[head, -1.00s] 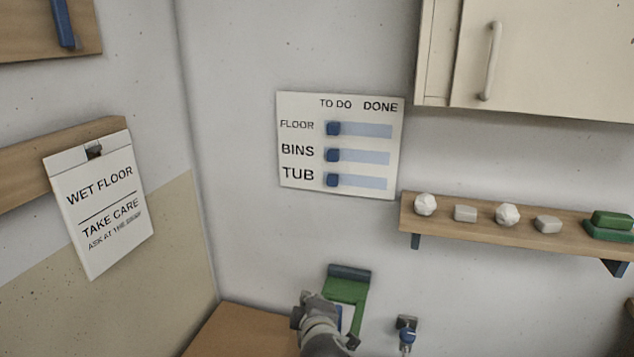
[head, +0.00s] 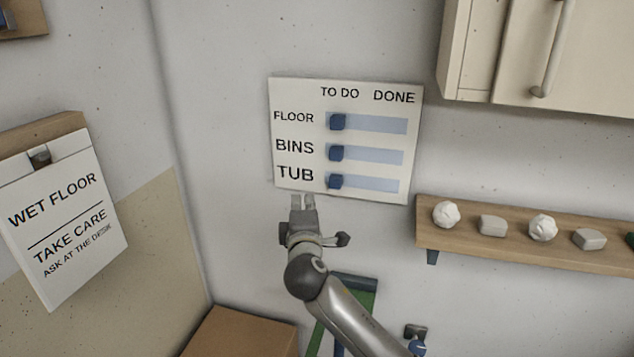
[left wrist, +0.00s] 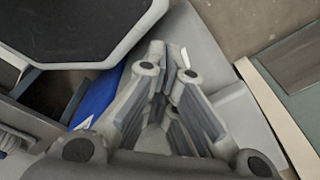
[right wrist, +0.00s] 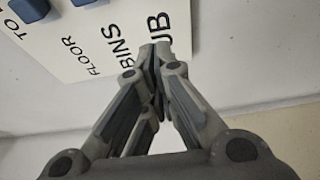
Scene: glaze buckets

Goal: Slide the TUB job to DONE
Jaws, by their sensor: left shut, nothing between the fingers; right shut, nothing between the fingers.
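The white job board (head: 300,100) hangs on the wall, with columns TO DO and DONE and rows FLOOR, BINS and TUB. The TUB slider (head: 335,181) is a dark blue knob at the left, TO DO end of its pale blue track (head: 375,185). The FLOOR knob (head: 337,122) and BINS knob (head: 336,153) also sit at the left. My right gripper (head: 303,200) is shut and empty, just below the board's lower edge, left of and below the TUB knob. In the right wrist view its fingertips (right wrist: 158,50) overlap the TUB lettering. My left gripper (left wrist: 170,55) is shut and empty, away from the board.
A wooden shelf (head: 520,245) with several pale lumps and blocks is right of and below the board. A cream cabinet (head: 500,55) hangs at the upper right. A WET FLOOR sign (head: 65,220) hangs at the left. The wall left of the board is clear.

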